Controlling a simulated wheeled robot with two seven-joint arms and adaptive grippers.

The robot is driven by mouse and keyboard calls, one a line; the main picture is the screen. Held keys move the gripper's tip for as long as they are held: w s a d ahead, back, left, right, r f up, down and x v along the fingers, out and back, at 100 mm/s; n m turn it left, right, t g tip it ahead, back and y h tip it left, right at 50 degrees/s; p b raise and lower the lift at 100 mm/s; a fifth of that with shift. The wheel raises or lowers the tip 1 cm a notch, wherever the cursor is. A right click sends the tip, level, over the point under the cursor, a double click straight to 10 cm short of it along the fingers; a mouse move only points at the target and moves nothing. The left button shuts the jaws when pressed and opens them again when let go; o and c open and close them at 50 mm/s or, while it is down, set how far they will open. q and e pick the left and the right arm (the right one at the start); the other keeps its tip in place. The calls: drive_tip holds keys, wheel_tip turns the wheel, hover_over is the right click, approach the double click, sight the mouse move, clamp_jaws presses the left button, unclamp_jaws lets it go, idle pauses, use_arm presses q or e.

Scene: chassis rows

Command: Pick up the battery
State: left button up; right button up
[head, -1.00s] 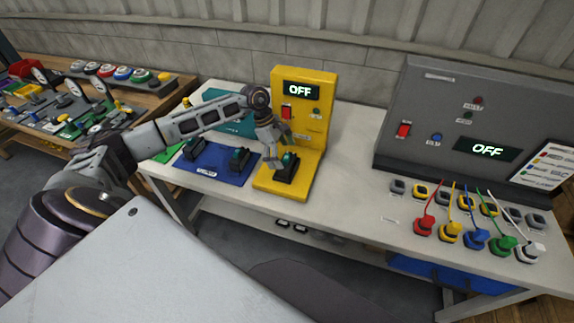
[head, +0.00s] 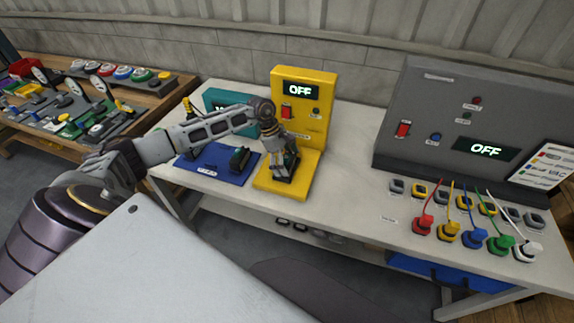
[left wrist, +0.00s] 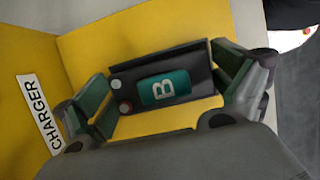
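A black battery (left wrist: 166,88) with a teal face marked B sits on the base of the yellow charger (head: 305,78). In the head view my left gripper (head: 284,168) is low over that base and hides most of this battery. In the left wrist view the left gripper (left wrist: 163,97) is open, with one finger on each side of the battery; I cannot tell whether the pads touch it. My right gripper is not in view.
A teal device (head: 218,100) stands behind my left arm. A grey test panel (head: 450,110) with coloured plugs (head: 475,238) takes up the right of the white table (head: 345,175). The table between charger and panel is clear. A wooden bench (head: 150,92) holds several parts at left.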

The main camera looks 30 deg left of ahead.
sight(287, 155)
use_arm(q)
drive_tip(key=c, duration=0.7)
drive_tip(key=shift+r, duration=0.1)
drive_tip(key=c, duration=0.4)
drive_tip(key=shift+r, duration=0.2)
drive_tip(key=shift+c, duration=0.2)
drive_tip(key=shift+r, duration=0.6)
wheel_tip(287, 155, up, 7)
drive_tip(key=shift+r+b, duration=0.2)
drive_tip(key=shift+b, duration=0.35)
drive_tip(key=shift+r, duration=0.5)
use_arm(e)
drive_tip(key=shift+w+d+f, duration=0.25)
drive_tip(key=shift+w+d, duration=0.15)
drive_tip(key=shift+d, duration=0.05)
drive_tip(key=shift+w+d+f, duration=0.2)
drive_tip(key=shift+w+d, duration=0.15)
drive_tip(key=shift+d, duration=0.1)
